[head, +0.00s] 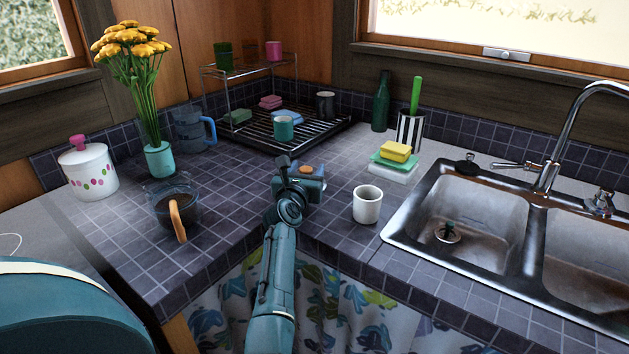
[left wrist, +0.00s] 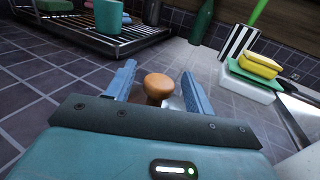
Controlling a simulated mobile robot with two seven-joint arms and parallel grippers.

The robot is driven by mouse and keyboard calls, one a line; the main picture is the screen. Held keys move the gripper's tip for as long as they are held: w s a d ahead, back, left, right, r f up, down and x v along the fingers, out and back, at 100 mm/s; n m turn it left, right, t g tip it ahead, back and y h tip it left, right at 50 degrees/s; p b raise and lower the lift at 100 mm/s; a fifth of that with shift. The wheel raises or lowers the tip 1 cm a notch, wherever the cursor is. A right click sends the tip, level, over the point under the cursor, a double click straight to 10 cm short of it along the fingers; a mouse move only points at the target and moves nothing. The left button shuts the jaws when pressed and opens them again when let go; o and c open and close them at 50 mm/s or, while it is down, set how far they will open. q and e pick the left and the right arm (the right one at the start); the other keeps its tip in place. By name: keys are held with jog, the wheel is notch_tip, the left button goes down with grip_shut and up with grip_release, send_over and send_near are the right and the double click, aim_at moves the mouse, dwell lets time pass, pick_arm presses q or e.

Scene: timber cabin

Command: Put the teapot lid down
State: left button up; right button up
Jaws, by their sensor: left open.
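The teapot lid shows as a round orange-brown knob (head: 306,169) just beyond my left gripper, over the tiled counter corner. In the left wrist view the lid's knob (left wrist: 157,84) stands between the two blue-grey fingers, with a bit of pale lid under it. My left gripper (left wrist: 158,74) is open, with a gap on each side of the knob. The lid's lower part is mostly hidden by the gripper. The glass teapot (head: 160,204), with dark liquid and an orange handle, stands open-topped at the left. My right gripper is not in view.
A white cup (head: 367,204) stands right of the gripper, near the sink (head: 405,232). Behind are the dish rack (head: 335,128), the sponges (head: 396,152), a striped holder (head: 409,133) and a green bottle (head: 381,102). Tiles between teapot and gripper are bare.

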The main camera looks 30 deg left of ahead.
pick_arm(q)
jog(key=shift+s+r, duration=0.1)
jog(key=shift+r, duration=0.05)
jog(key=c, duration=1.1)
